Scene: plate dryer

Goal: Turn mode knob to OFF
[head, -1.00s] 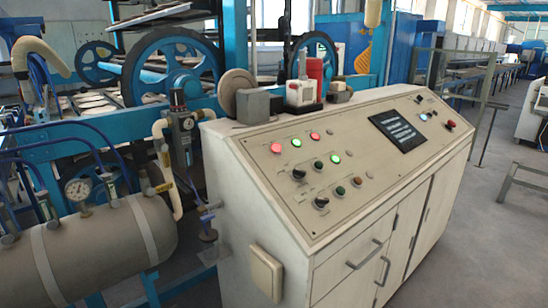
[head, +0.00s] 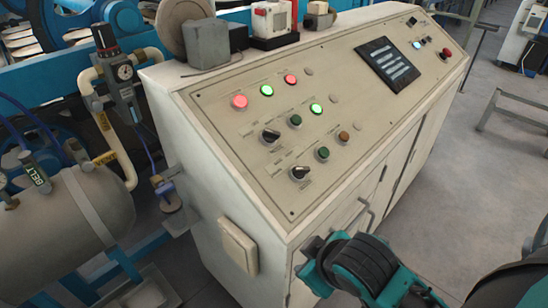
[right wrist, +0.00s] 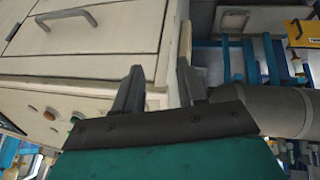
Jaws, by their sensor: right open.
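The slanted face of the beige control console (head: 235,150) carries two black rotary knobs, an upper one (head: 271,135) and a lower one (head: 300,172). Their labels are too small to read, so I cannot tell which is the mode knob or its setting. My right arm shows at the bottom of the head view, in front of the console and below the knobs. In the right wrist view my right gripper (right wrist: 160,85) is open and empty, with the console's panel and door beyond it. My left gripper is not in view.
Lit red and green lamps, push buttons and a dark screen (head: 390,62) share the panel. A grey tank (head: 75,215) and pipes stand at left.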

